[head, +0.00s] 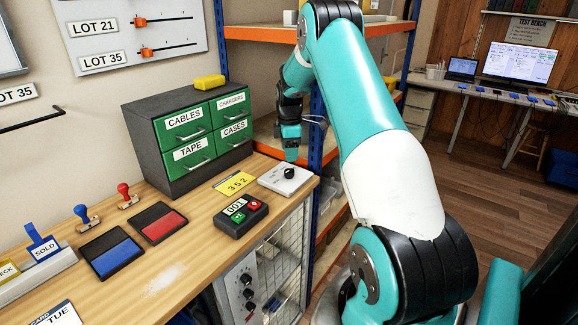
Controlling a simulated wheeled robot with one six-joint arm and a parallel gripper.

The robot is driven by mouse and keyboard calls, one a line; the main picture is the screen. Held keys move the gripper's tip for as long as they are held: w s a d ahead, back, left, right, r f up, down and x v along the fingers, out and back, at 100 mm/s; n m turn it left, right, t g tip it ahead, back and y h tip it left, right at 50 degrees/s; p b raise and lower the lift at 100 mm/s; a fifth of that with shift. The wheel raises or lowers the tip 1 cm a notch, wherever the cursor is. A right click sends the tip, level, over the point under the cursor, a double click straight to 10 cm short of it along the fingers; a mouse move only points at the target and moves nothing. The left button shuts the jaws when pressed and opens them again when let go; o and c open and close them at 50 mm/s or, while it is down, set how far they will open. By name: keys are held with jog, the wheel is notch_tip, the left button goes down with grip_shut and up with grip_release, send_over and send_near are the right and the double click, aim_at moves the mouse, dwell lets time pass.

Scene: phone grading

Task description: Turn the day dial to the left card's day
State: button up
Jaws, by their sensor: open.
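A white box with a black round knob, which looks like the day dial (289,175), sits at the right end of the wooden bench in the head view. Its markings are too small to read. My gripper (291,157) points down and appears just above or behind the knob; the exact gap cannot be told. It is open and I see nothing in it.
A black counter (241,215) with red and green buttons and a yellow "352" card (235,183) sit left of the dial. A green drawer cabinet (190,135) stands behind. Blue and red ink pads (111,252) and stamps lie further left. The front bench surface is mostly clear.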

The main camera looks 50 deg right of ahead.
aim_at(289, 171)
notch_tip(289, 171, down, 7)
jog(key=shift+p, duration=0.7)
jog(key=c, duration=0.9)
